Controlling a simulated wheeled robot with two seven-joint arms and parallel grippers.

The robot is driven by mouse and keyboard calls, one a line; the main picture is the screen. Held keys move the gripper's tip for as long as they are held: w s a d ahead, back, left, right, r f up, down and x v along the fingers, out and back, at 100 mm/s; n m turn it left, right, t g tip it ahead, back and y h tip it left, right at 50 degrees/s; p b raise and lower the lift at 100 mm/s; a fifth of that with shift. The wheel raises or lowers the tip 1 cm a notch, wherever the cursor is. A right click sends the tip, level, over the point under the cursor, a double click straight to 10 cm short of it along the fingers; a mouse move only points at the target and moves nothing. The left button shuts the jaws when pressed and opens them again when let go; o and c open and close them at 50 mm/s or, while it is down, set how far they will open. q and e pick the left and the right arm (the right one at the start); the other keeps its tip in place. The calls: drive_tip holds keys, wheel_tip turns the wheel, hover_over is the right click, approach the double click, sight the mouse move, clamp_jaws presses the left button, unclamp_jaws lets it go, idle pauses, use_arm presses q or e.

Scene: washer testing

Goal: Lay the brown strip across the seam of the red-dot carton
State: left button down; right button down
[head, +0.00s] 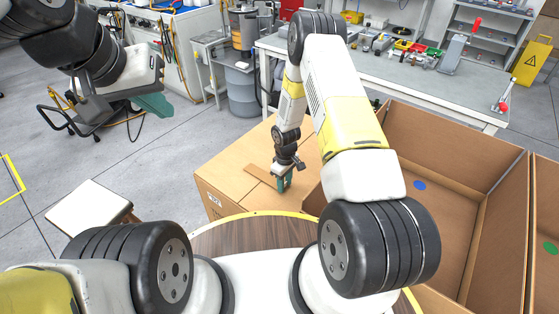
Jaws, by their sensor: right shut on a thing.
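A closed brown carton (228,166) stands in the middle, in front of the grey bench. No red dot shows on the faces I can see. The brown strip (259,175) is a thin, slightly darker piece at the carton's top, running left from my right gripper. My right gripper (285,183), with teal fingers, points down over the carton top and is shut on the strip's right end.
An open carton with a blue dot (419,185) stands to the right, and another with a green dot (550,248) is at the right edge. A grey bench (400,82) with small parts is behind. A white-topped stool (88,207) stands left. Floor between is clear.

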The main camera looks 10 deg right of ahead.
drive_tip(key=shift+f, duration=0.2)
drive_tip(key=c, duration=1)
unclamp_jaws()
drive_tip(key=shift+o, duration=0.2)
drive_tip(key=shift+r, duration=0.1)
